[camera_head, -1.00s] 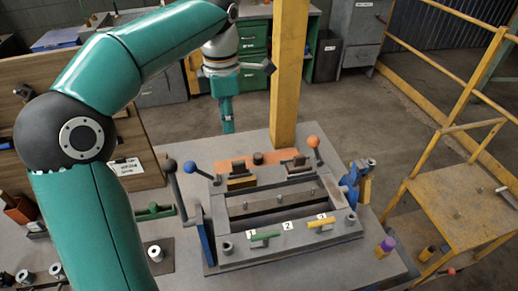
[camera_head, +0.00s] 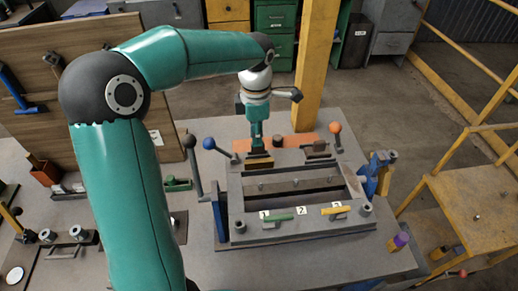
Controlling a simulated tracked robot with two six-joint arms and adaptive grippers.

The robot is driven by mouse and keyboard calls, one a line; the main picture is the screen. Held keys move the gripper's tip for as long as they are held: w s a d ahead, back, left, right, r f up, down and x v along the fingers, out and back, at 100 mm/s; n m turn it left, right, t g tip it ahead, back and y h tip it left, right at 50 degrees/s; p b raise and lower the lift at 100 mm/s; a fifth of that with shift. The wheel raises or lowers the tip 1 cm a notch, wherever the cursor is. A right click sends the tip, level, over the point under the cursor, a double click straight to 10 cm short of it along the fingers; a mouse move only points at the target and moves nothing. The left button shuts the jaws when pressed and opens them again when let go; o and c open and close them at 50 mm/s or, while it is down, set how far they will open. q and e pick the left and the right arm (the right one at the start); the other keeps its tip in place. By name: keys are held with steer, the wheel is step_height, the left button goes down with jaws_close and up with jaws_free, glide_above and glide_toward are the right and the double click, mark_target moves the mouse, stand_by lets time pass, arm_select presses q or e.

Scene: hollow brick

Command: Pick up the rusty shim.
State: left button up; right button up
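My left arm comes in from the left, and its gripper (camera_head: 257,146) points down at the back left of the grey fixture (camera_head: 300,229). The fingers are seen edge-on, so I cannot tell whether they are open or shut. Just below the fingertips is a small dark block with a brown edge (camera_head: 259,161); I cannot tell whether they touch it. A similar dark piece (camera_head: 318,153) sits to its right. No part is clearly recognisable as the rusty shim; a brownish strip (camera_head: 355,187) lies along the fixture's right side. My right gripper is not in view.
Levers with a blue ball (camera_head: 209,143) and an orange ball (camera_head: 335,128) stand up beside the gripper. A yellow post (camera_head: 316,65) rises behind. The table's front right is mostly clear.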

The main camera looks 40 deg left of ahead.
mark_target(258, 151)
arm_select(q)
steer(key=f, duration=0.4)
steer(key=shift+w+f, duration=0.2)
steer(key=shift+f, duration=0.15)
jaws_close()
steer(key=shift+r, duration=0.1)
